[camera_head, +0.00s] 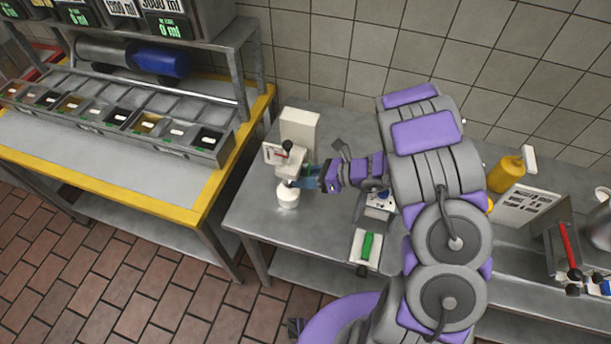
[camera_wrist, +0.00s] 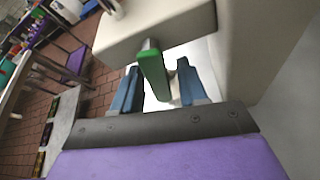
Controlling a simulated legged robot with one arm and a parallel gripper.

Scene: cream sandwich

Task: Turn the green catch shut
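The green catch (camera_wrist: 153,74) hangs from the underside of a cream-white machine head (camera_wrist: 150,30) in the wrist view. In the head view, a small bit of green (camera_head: 308,169) shows beside the white machine (camera_head: 299,130), mostly hidden by my gripper. My gripper (camera_wrist: 158,68) has two blue fingers spread apart, one on each side of the catch. The left finger looks close to it, and a gap shows on the right. I cannot tell whether either finger touches it. In the head view my gripper (camera_head: 305,183) is at the machine's right side.
A white round container (camera_head: 288,195) stands under the machine head. A white tray with a green item (camera_head: 367,246) lies near the table's front edge. A yellow bottle (camera_head: 505,173) stands right of my arm. A yellow-edged counter (camera_head: 190,205) with several bins stands left.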

